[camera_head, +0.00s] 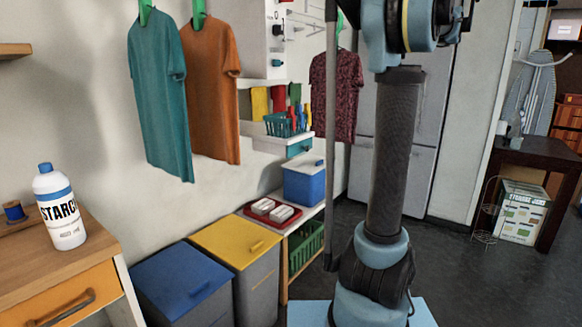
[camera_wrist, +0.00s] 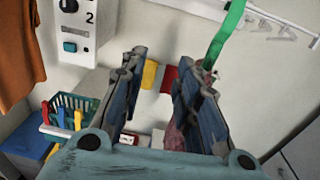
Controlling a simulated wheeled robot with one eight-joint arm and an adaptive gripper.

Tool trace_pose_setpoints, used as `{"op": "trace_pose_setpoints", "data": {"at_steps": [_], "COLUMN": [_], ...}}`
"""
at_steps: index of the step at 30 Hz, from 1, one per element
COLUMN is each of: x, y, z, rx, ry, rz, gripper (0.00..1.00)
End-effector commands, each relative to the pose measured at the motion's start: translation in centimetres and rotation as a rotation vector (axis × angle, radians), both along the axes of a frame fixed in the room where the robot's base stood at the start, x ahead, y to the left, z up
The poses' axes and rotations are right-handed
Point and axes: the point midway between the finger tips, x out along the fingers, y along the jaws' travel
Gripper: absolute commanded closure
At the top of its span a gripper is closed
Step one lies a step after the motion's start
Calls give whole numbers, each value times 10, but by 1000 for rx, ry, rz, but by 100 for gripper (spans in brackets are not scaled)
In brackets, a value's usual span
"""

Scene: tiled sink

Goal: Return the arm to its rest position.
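My arm (camera_head: 397,150) stands upright at the right of centre in the head view, its upper part cut off by the top edge. My gripper does not show clearly there. In the wrist view my gripper (camera_wrist: 160,65) has its two fingers well apart, with nothing held between them. Yellow and red cloths on the wall show through the gap. A green hanger (camera_wrist: 232,20) appears just beyond the right fingertip; the maroon shirt below it is mostly hidden by that finger.
Teal (camera_head: 160,95) and orange (camera_head: 211,90) shirts hang left of my arm, a maroon shirt (camera_head: 334,95) closer to it. A starch bottle (camera_head: 60,210) stands on the wooden cabinet. Blue (camera_head: 180,280) and yellow (camera_head: 235,243) bins line the wall.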

Motion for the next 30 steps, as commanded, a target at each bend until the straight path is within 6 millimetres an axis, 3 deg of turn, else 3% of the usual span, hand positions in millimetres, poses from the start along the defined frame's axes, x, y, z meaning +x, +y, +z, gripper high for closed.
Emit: {"op": "trace_pose_setpoints", "data": {"at_steps": [6,14,17,21,25,30], "x": [-14,-47,-68,-110,-153,-210], "y": [47,91,111,141,159,168], "z": [-38,-94,-128,-194,-257,-339], "rx": [-132,-338,-455,-673,-877,-1129], "ry": [-27,-83,-121,-201,-289,-419], "rz": [50,116,164,270,393,584], "gripper": [70,70,70,70,70,70]}}
